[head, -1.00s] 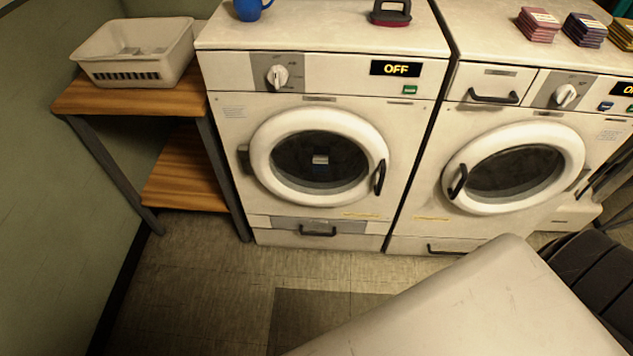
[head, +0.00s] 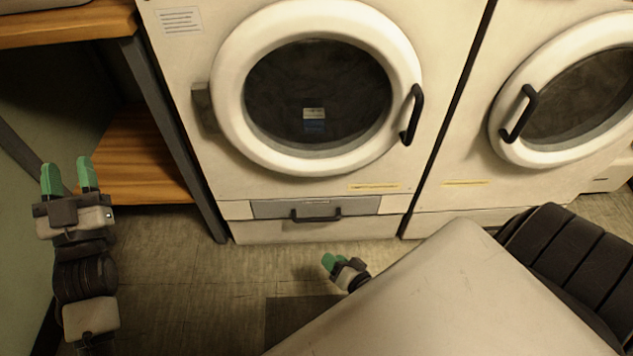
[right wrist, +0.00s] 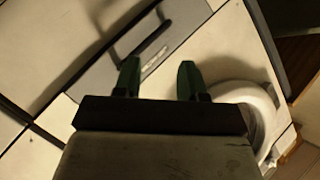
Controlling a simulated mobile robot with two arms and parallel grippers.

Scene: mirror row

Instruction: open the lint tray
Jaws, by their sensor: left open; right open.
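The lint tray (head: 270,209) is a grey panel low on the front of the left machine, with a black bar handle (head: 316,217). It looks flush with the machine, so shut. In the right wrist view, the tray (right wrist: 187,22) and its handle (right wrist: 126,38) show tilted beyond the fingers. My right gripper (head: 333,260), with green fingertips, is open and empty below and in front of the handle, apart from it; its open fingers also show in the right wrist view (right wrist: 157,66). My left gripper (head: 67,170) is open and empty at the far left, near the wooden shelf.
The left machine's round door (head: 228,100) is shut above the tray, its black handle (head: 412,115) at the right. A second machine (head: 455,190) stands to the right. A wooden shelf unit (head: 150,170) with metal legs stands to the left. Floor (head: 195,290) is clear between.

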